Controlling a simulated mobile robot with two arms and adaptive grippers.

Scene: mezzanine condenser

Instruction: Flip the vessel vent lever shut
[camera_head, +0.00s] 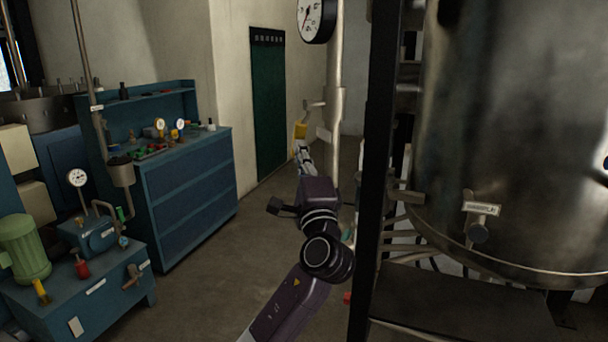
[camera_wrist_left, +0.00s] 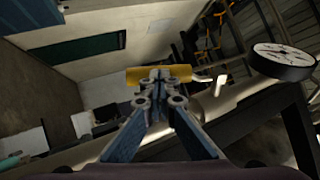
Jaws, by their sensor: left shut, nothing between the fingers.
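A lever with a yellow grip (camera_head: 301,131) is on the pale vertical pipe (camera_head: 335,70), below a round gauge (camera_head: 316,18). My left gripper (camera_head: 301,148) is shut and empty, with its fingertips just below the yellow grip in the head view. In the left wrist view the yellow grip (camera_wrist_left: 135,76) lies crosswise right at the tips of the shut fingers (camera_wrist_left: 160,82). I cannot tell whether they touch. The large steel vessel (camera_head: 530,130) stands at the right. My right gripper is in no view.
A black upright post (camera_head: 376,170) stands between my left arm and the vessel. A small labelled valve (camera_head: 479,230) is on the vessel's lower side. A blue workbench (camera_head: 190,195) and a pump unit (camera_head: 100,240) are at the left. The floor between is mostly clear.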

